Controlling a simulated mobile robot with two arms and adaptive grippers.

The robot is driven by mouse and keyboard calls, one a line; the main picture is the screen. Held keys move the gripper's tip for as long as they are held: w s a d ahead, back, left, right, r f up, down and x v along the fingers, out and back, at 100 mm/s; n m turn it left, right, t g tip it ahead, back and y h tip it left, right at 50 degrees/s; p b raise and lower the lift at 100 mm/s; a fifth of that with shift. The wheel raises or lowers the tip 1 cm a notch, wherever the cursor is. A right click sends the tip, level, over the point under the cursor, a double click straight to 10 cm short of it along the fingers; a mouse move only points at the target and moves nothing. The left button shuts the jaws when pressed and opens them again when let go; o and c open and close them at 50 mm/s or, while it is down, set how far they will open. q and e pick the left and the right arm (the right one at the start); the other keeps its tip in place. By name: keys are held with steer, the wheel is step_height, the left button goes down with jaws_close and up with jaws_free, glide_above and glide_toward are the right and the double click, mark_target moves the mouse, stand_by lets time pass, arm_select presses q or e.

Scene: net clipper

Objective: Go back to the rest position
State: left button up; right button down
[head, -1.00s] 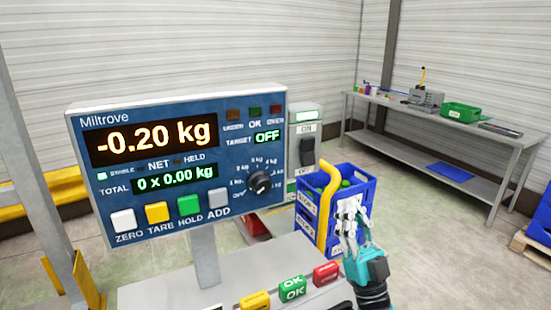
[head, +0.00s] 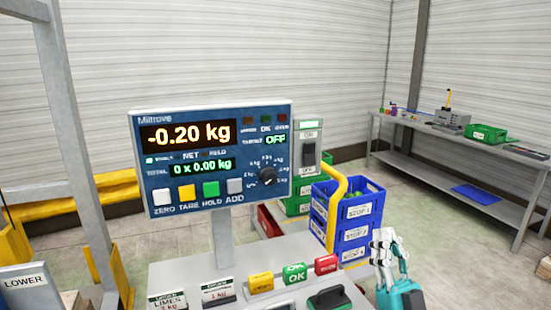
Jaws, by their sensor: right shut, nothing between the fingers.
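My right gripper (head: 384,243) is at the lower right of the head view, in front of the blue crates and to the right of the scale's counter. Its fingers are shut and hold nothing. My left gripper is not in view. The Miltrove scale display (head: 216,160) stands on a grey post. It reads -0.20 kg, a total of 0 x 0.00 kg, and target OFF.
Stacked blue crates (head: 362,211) stand behind a yellow bent rail (head: 345,188). A grey switch box (head: 309,147) is beside the display. Yellow, green and red blocks (head: 294,274) sit on the counter. A workbench (head: 460,153) with a green bin (head: 487,134) stands at the right; open floor lies before it.

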step_height(320, 180, down, 20)
steer(key=s+d+m+g+h, duration=0.1)
steer(key=d+m+g+h, duration=0.15)
steer(key=g+h, duration=0.7)
steer(key=s+a+f+n+g+y, duration=0.1)
steer(key=s+f+g, duration=0.6)
steer(key=s, duration=0.6)
steer(key=s+a+f+n+g+y, duration=0.1)
steer(key=s+a+f+g, duration=0.1)
steer(key=s+f+g, duration=0.85)
steer(key=s+f+t, duration=0.1)
steer(key=s+f, duration=0.1)
steer(key=f, duration=1)
steer(key=s+f+t, duration=0.1)
steer(key=s+f, duration=0.2)
steer(key=f, duration=1)
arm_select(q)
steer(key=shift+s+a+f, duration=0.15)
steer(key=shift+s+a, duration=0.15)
arm_select(e)
steer(key=s+d+f+g, duration=0.1)
steer(key=s+d+f, duration=0.2)
steer(key=s+f, duration=1.1)
steer(key=shift+s+f+g, duration=0.3)
steer(key=shift+s+f, duration=0.05)
steer(key=shift+s, duration=0.45)
